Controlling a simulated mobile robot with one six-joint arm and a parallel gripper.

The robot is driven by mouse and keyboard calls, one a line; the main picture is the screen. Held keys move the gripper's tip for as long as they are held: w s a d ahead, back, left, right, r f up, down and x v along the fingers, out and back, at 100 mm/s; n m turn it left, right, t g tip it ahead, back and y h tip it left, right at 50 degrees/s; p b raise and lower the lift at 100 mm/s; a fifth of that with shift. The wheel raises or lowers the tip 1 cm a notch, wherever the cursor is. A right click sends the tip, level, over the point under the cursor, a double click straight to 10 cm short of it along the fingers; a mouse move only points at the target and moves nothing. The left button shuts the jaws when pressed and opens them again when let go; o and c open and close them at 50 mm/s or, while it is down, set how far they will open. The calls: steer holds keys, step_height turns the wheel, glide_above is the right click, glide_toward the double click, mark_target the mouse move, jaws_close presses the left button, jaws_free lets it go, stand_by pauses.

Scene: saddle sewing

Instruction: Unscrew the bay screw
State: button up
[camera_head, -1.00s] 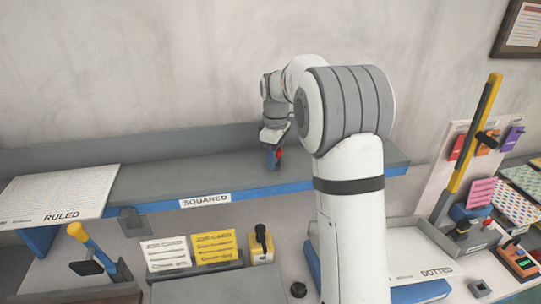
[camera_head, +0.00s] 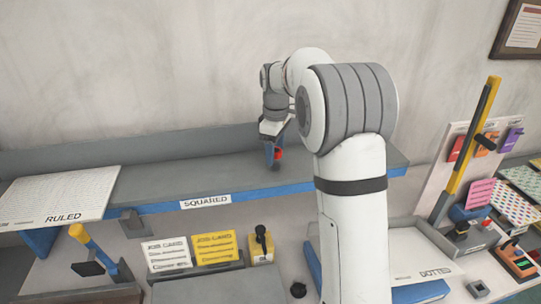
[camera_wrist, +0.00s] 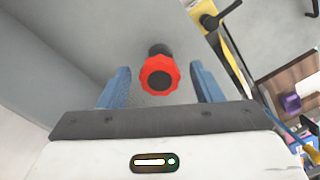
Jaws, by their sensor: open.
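The bay screw (camera_wrist: 160,75) has a red scalloped knob with a dark centre and a dark shaft behind it. In the wrist view it sits between the two blue fingers of my gripper (camera_wrist: 158,69), with a visible gap on each side. My gripper is open and not closed on the knob. In the head view my gripper (camera_head: 271,154) is above the grey shelf, and a bit of the red knob (camera_head: 278,154) shows beside its blue finger. The rest of the screw is hidden there.
The grey shelf (camera_head: 200,176) has a blue front edge labelled SQUARED. A RULED pad (camera_head: 65,192) lies at its left end. Below stand job cards (camera_head: 214,247) and a yellow switch box (camera_head: 262,247). A tall yellow-black lever (camera_head: 472,140) stands at right.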

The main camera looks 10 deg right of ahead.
steer(key=shift+r, duration=1)
steer(key=m, duration=0.4)
steer(key=shift+m, duration=0.3)
steer(key=m, duration=0.3)
steer(key=shift+m, duration=0.3)
steer(key=m, duration=1.1)
steer(key=shift+m, duration=0.4)
